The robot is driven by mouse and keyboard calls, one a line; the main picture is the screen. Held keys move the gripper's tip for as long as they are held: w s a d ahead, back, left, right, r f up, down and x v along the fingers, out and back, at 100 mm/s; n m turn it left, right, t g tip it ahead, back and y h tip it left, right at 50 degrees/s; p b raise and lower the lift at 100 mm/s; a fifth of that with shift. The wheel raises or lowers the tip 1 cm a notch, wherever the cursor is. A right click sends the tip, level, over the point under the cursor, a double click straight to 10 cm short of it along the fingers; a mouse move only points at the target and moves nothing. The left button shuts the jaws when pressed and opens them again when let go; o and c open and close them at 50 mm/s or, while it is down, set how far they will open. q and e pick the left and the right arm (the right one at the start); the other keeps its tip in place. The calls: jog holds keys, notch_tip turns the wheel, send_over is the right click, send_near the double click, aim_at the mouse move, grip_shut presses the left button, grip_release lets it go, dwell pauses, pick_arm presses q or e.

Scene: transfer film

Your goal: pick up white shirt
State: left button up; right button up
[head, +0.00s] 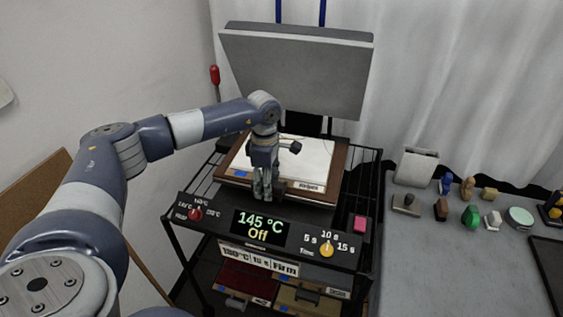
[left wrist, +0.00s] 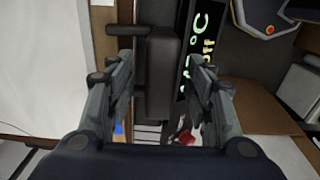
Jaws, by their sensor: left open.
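A flat white piece, apparently the white shirt (head: 310,153), lies in a brown-edged tray (head: 337,175) on the heat press under its raised grey plate (head: 297,75). My arm hides part of it. In the left wrist view a white surface, likely the same shirt (left wrist: 45,65), fills the left side. My left gripper (head: 263,196) points down at the tray's front edge, near the press's control panel. In the left wrist view my left gripper (left wrist: 163,90) is open, with a dark handle-like block (left wrist: 160,65) between its fingers. I cannot tell if they touch it. My right gripper is out of view.
The control panel (head: 300,247) reads 145 °C and Off, with a red knob (head: 195,213) and a yellow knob (head: 327,250). Drawers with coloured contents (head: 245,280) sit below. A grey table (head: 430,270) at right holds several small objects. A wall stands at left.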

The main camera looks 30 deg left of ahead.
pick_arm(q)
jog(key=shift+f, duration=0.1)
dwell(0.3)
grip_shut()
jog(key=shift+r, duration=0.2)
